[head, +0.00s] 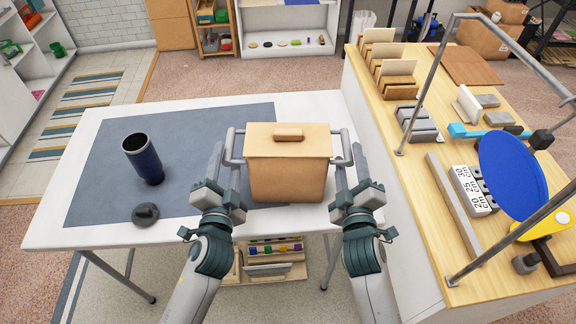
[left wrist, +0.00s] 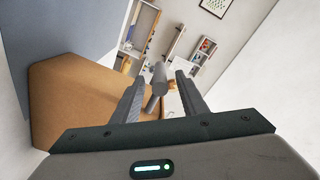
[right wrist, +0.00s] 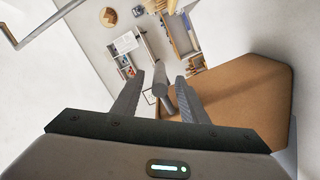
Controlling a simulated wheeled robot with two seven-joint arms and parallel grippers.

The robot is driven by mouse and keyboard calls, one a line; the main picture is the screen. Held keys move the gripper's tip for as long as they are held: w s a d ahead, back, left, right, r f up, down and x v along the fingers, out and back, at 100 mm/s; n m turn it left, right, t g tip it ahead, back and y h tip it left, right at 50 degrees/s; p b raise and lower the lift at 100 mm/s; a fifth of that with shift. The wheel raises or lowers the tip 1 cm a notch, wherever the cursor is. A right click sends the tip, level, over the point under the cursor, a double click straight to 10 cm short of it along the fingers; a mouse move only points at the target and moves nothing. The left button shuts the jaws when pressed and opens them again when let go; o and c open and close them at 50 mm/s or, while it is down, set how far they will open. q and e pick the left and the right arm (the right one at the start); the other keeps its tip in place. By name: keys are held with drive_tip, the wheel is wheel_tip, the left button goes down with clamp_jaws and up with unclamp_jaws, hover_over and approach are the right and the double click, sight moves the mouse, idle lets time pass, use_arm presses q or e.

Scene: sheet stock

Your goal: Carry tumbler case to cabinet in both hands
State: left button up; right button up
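The tumbler case (head: 290,175) is a tan box with a lid and knob, upright on the white table (head: 310,105) partly over a blue-grey mat. A grey bar handle sticks out on each side. My left gripper (head: 228,165) is at the left handle; in the left wrist view the handle bar (left wrist: 160,76) lies between its open fingers, with gaps showing. My right gripper (head: 350,165) is at the right handle; in the right wrist view the bar (right wrist: 160,80) lies between its open fingers. A white shelf unit (head: 285,22) stands at the back; I cannot tell if it is the cabinet.
A dark blue tumbler (head: 143,160) stands left on the mat (head: 95,180), with a dark lid-like piece (head: 145,213) near it. A wooden-topped counter (head: 430,130) crowded with items and a metal frame borders the right side. Carpeted floor (head: 200,75) is open behind the table.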

sight(230, 145)
use_arm(q)
drive_tip(key=shift+w, duration=2.5)
use_arm(e)
drive_tip(key=shift+w, duration=2.5)
use_arm(q)
clamp_jaws()
use_arm(e)
clamp_jaws()
